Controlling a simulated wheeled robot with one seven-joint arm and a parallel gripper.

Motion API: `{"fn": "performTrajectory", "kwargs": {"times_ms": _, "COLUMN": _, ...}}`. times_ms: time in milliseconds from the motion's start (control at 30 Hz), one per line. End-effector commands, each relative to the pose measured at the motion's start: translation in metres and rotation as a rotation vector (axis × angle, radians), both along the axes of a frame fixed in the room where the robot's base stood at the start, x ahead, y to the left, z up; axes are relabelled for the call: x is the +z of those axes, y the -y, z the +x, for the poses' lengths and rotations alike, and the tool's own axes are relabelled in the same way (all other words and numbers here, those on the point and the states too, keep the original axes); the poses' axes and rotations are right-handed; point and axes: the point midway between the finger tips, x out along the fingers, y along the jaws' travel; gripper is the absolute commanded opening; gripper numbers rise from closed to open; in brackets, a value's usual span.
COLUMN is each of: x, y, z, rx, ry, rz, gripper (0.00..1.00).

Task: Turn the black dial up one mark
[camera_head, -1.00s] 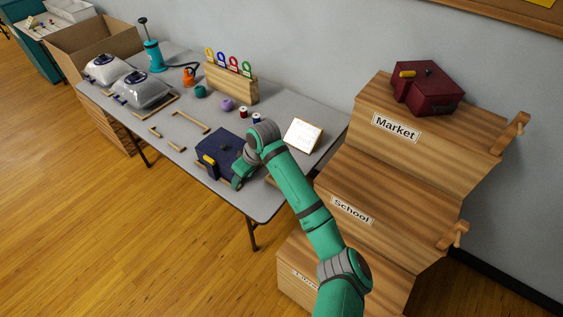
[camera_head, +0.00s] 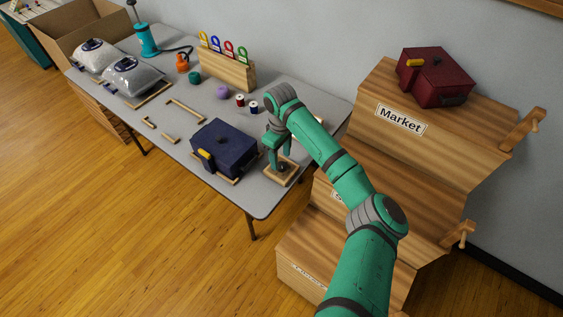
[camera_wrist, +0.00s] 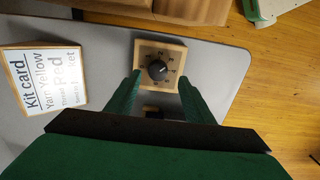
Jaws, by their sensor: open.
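The black dial (camera_wrist: 157,69) is a round knob on a square wooden base (camera_wrist: 170,49) with small dark marks around it. In the wrist view its pointer is too small to read surely. In the head view the wooden base (camera_head: 291,178) lies near the table's front right corner, and the dial is mostly hidden by my gripper (camera_head: 281,162). My gripper points down over the base. It is open and empty; in the wrist view its fingertips (camera_wrist: 160,80) are apart, left and right of the dial. I cannot tell their height above the base.
A navy box (camera_head: 223,147) with a yellow latch stands just left of my gripper. The wooden step shelf (camera_head: 345,150) stands right of the table (camera_head: 255,204). Thread spools (camera_head: 240,100) stand behind.

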Motion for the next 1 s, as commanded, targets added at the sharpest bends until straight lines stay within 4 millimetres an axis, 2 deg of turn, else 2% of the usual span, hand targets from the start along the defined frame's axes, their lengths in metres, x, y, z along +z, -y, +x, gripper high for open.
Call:
{"fn": "performTrajectory", "kwargs": {"times_ms": 100, "x": -0.018, "y": 0.004, "z": 0.000, "rx": -0.006, "ry": 0.000, "rz": 0.000, "gripper": 0.48}}
{"fn": "performTrajectory", "kwargs": {"times_ms": 300, "x": -0.035, "y": 0.004, "z": 0.000, "rx": -0.006, "ry": 0.000, "rz": 0.000, "gripper": 0.48}}
{"fn": "performTrajectory", "kwargs": {"times_ms": 633, "x": -0.038, "y": 0.003, "z": 0.000, "rx": -0.006, "ry": 0.001, "rz": 0.000, "gripper": 0.48}}
{"fn": "performTrajectory", "kwargs": {"times_ms": 667, "x": -0.038, "y": 0.003, "z": 0.000, "rx": -0.005, "ry": 0.001, "rz": 0.000, "gripper": 0.46}}
{"fn": "performTrajectory", "kwargs": {"times_ms": 800, "x": -0.038, "y": 0.003, "z": 0.000, "rx": -0.005, "ry": 0.001, "rz": 0.000, "gripper": 0.12}}
{"fn": "performTrajectory", "kwargs": {"times_ms": 833, "x": -0.038, "y": 0.003, "z": 0.000, "rx": -0.005, "ry": 0.001, "rz": 0.000, "gripper": 0.07}}
{"fn": "performTrajectory", "kwargs": {"times_ms": 1000, "x": -0.038, "y": 0.003, "z": 0.000, "rx": -0.009, "ry": 0.001, "rz": 0.000, "gripper": 0.07}}
